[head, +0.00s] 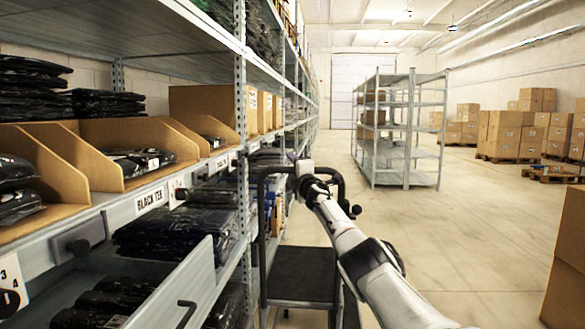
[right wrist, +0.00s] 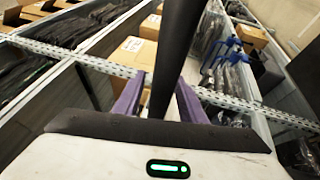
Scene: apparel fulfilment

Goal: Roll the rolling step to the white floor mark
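The rolling step stands in the aisle beside the left shelving, with a dark platform (head: 301,272) and a black tubular handrail (head: 262,225). My right arm reaches forward to the top of the handrail. My right gripper (head: 291,160) is at the rail there. In the right wrist view, its purple fingers (right wrist: 162,92) lie on both sides of the black rail (right wrist: 178,45) and appear closed on it. My left gripper is not in view. No white floor mark is visible in these frames.
Shelving with bagged garments and cardboard bins (head: 137,133) runs close along the left; a drawer (head: 190,290) stands out from it. A free-standing metal rack (head: 405,150) is ahead. Boxes on pallets (head: 505,130) stand far right, and a carton (head: 568,265) near right. Floor between is clear.

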